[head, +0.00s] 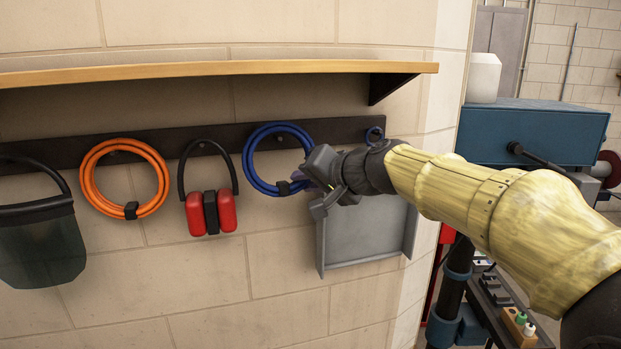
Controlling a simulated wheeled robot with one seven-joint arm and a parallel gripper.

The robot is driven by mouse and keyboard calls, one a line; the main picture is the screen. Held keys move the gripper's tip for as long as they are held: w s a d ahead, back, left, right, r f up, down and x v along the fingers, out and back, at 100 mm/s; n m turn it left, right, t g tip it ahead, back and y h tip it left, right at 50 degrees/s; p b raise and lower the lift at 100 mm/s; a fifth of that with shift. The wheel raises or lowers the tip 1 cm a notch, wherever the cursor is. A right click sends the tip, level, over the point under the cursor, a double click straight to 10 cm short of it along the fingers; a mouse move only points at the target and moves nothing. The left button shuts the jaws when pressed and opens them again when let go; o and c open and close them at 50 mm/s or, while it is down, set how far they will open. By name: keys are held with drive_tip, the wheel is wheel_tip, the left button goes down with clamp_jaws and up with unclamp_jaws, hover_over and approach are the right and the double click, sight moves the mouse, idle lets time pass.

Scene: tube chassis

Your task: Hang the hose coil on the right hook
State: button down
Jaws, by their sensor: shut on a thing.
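The blue hose coil (247,164) is a ring with a dark band (283,188) at its lower right. It is upright in front of the dark hook rail (232,134). My gripper (303,184) is shut on the coil's lower right side, by the band. A hook (279,138) shows through the coil's opening; I cannot tell whether the coil rests on it or is clear of it. My gripper and wrist hide part of this tray and the rail between.
An orange hose coil (88,168), red earmuffs (228,211) and a dark face shield (42,250) hang to the left. A wooden shelf (215,71) with a black bracket (388,88) juts out above the rail. A blue cabinet (532,128) stands at right.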

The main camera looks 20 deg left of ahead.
drive_tip(key=shift+w+a+f+b, duration=0.45)
drive_tip(key=shift+w+f+b, duration=0.15)
drive_tip(key=shift+w, duration=0.1)
idle(0.4)
drive_tip(key=c, duration=1.1)
unclamp_jaws()
drive_tip(key=shift+c, duration=0.2)
drive_tip(key=shift+f, duration=0.1)
drive_tip(key=shift+d, duration=0.1)
drive_tip(key=b+v, duration=0.6)
drive_tip(key=v, duration=1.1)
drive_tip(key=shift+b, duration=0.4)
